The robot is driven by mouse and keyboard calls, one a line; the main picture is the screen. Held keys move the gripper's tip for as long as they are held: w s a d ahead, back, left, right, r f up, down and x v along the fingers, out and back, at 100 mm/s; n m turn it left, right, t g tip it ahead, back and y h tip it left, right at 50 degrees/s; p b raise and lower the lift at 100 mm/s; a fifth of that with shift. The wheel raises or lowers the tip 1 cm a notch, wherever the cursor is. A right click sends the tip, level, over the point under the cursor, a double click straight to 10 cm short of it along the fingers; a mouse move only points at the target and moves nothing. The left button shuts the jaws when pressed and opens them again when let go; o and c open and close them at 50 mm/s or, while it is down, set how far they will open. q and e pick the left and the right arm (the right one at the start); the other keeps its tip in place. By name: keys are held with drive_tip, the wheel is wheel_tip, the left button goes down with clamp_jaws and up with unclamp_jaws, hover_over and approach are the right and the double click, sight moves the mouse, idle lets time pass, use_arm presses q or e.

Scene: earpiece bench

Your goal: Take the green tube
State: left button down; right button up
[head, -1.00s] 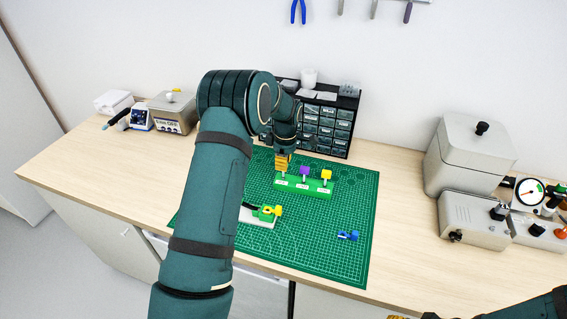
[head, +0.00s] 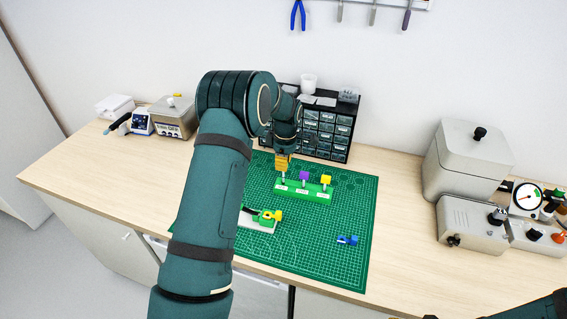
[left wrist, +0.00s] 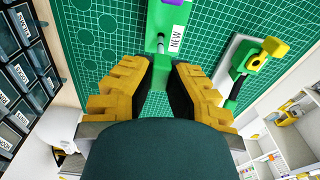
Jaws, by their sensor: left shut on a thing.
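A green stand (head: 308,193) lies on the cutting mat, with a purple tube (head: 304,176) and a yellow tube (head: 326,180) upright on its pins. My left gripper (head: 283,170) is above the stand's left end, over a thin metal pin. In the left wrist view my left gripper (left wrist: 158,85) is shut on a small green piece, which looks like the green tube (left wrist: 157,74). The stand's end with a NEW label (left wrist: 176,38) is just beyond it. The fingers hide much of the tube. My right gripper is not clearly in view.
A white base (head: 258,223) with a green and yellow fitting stands nearer on the mat. A blue piece (head: 347,240) lies to the right on the green mat (head: 330,260). A drawer cabinet (head: 328,130) stands close behind my left gripper.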

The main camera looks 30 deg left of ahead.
use_arm(q)
drive_tip(key=shift+r, duration=0.2)
drive_tip(key=shift+r+p, duration=1.5)
drive_tip(key=shift+r, duration=0.85)
